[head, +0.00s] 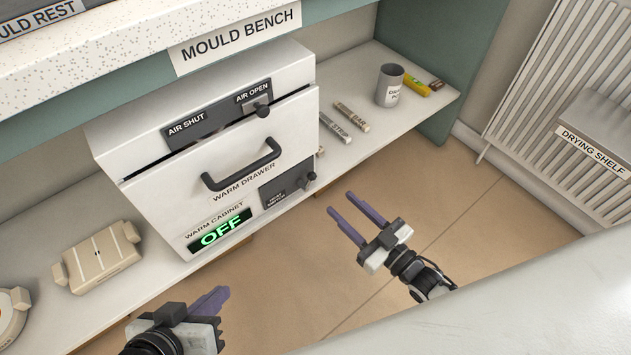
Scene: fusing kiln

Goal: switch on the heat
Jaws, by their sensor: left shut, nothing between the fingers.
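The warm cabinet (140,178) is a white box with a drawer handle (240,165) on its front. Its green display (221,231) reads OFF. At the lower right of the front is a dark panel (286,186) with small lettering I cannot read clearly and a dark switch knob (309,178). My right gripper (340,202) has its two purple fingers apart, empty, to the right of the knob and not touching it. My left gripper (222,292) is shut and empty, low in front of the cabinet, below the display.
An air lever (261,110) sits on the cabinet's upper panel between AIR SHUT and AIR OPEN, near AIR OPEN. The shelf (420,108) carries a grey pot (389,86) and small sticks (352,117). A beige case (100,258) lies left. The drying shelf (598,135) stands right.

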